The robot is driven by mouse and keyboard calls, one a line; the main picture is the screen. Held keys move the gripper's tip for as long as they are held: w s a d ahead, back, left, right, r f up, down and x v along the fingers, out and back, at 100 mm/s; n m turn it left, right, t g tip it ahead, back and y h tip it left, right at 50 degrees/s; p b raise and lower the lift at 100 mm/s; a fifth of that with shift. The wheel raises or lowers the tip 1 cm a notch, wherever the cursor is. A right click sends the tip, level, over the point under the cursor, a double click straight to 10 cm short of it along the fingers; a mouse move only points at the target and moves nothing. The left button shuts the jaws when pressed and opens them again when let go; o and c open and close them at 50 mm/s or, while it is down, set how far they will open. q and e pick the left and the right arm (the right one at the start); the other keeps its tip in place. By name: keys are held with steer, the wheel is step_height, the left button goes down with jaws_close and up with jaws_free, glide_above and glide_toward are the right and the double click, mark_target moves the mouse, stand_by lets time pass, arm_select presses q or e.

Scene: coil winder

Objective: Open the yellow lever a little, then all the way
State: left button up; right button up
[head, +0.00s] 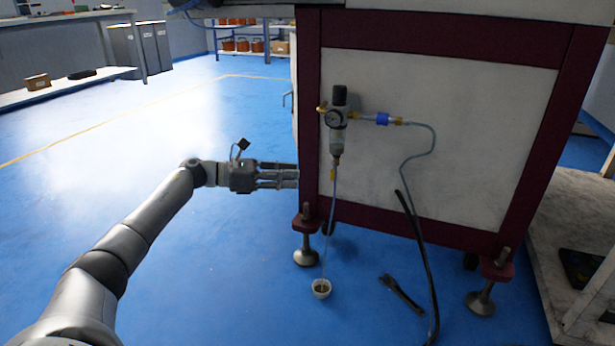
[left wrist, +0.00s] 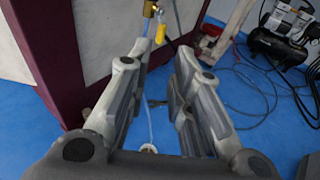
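The small yellow lever (left wrist: 160,34) shows in the left wrist view just beyond my left fingertips. In the head view a yellow part (head: 334,174) sits under the filter regulator (head: 337,118) on the machine's side panel; a thin tube runs down from it to a small white cup (head: 321,288) on the floor. My left gripper (head: 297,176) is level with that part, to its left by the machine's corner post. In the left wrist view its fingers (left wrist: 164,52) are apart with nothing between them. My right gripper is not in view.
The machine's dark red frame (head: 309,125) stands close beside the left fingers. A blue fitting (head: 382,119) and hose leave the regulator to the right. A black cable (head: 422,260) hangs near a dark tool (head: 400,293) on the floor. Blue floor at left is clear.

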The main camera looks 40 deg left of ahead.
arm_select(q)
steer(key=v, duration=0.2)
steer(key=shift+s+a+r, duration=0.1)
steer(key=shift+s+a, duration=0.15)
steer(key=shift+s, duration=0.05)
stand_by(0.3)
